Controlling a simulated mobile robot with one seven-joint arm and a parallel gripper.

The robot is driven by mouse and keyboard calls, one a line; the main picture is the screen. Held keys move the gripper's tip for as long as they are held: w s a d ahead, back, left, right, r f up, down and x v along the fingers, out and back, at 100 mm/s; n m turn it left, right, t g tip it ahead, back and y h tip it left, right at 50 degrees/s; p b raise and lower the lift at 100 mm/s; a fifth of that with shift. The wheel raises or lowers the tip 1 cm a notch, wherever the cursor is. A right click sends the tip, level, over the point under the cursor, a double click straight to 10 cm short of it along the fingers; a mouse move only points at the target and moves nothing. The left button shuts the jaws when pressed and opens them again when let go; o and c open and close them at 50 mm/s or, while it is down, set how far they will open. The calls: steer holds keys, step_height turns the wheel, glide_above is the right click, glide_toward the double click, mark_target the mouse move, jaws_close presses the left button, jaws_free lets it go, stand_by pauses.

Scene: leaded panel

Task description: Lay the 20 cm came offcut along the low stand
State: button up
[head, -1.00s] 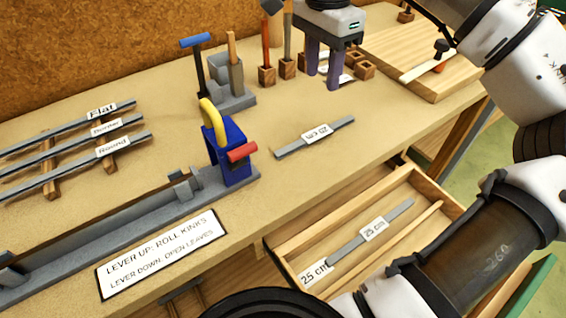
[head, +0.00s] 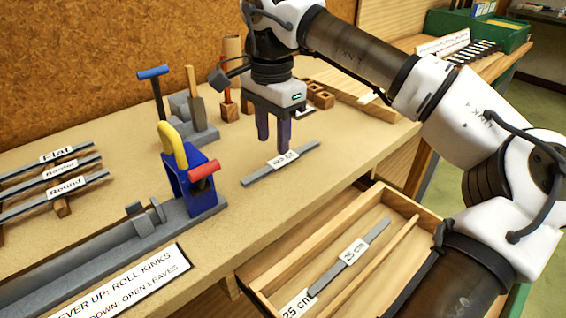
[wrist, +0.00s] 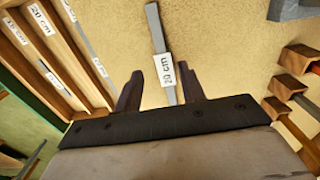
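The 20 cm came offcut (head: 287,161) is a thin grey strip with a white label, lying flat on the bench. In the wrist view the offcut (wrist: 156,30) runs away from my gripper, its labelled part close to the right finger. My gripper (head: 274,145) is open and empty, its two dark fingers pointing down just above and behind the offcut. It also shows in the wrist view (wrist: 149,82), with the fingers apart. I cannot tell with certainty which thing is the low stand.
A blue lever tool (head: 194,187) on a long grey base stands left of the offcut. Strips labelled Flat, Border and Round rest on wooden bars (head: 62,206) at left. Tool holders stand behind. An open drawer (head: 262,300) with a 25 cm strip (head: 350,255) is below the bench edge.

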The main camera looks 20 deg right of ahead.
mark_target(272, 166)
steer(key=shift+w+a+f, duration=0.15)
steer(key=shift+f, duration=2.6)
jaws_close()
